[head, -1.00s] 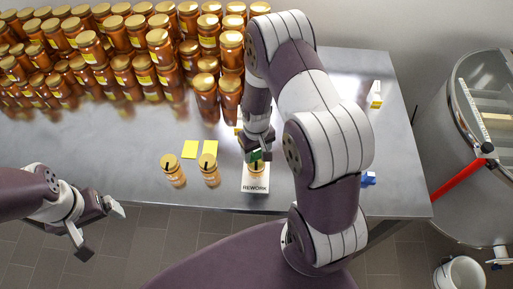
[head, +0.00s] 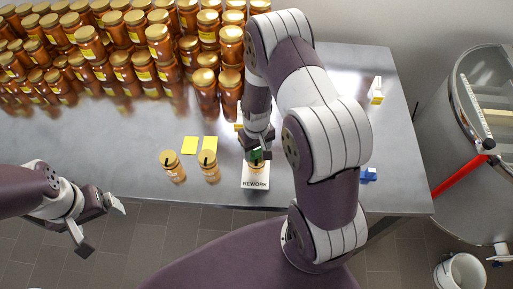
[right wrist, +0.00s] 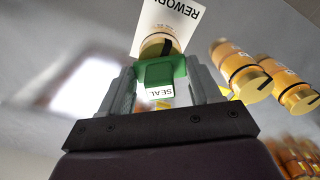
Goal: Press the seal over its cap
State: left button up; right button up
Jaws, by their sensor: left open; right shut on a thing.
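My right gripper (head: 257,152) is shut on a green block (head: 256,156) over a jar on a white card marked REWORK (head: 255,183). In the right wrist view the green block (right wrist: 165,72), with a white SEAL label, sits between the fingers. It overlaps the gold cap of the jar (right wrist: 158,45); I cannot tell whether they touch. Two small amber jars (head: 174,172) (head: 210,172) stand left of the card, each with a black strip over its gold cap. My left gripper (head: 101,228) is open and empty off the table's front edge.
Two yellow squares (head: 190,145) (head: 210,143) lie behind the small jars. Many large amber jars (head: 118,65) are stacked at the back left. A blue item (head: 368,175) and a white-and-yellow item (head: 377,91) are on the right. A steel tank (head: 470,150) stands beyond.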

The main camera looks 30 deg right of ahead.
jog(key=shift+f, duration=0.35)
dwell(1.1)
notch_tip(320, 180, up, 6)
jog(key=p, duration=0.5)
jog(key=shift+r, duration=0.15)
dwell(0.7)
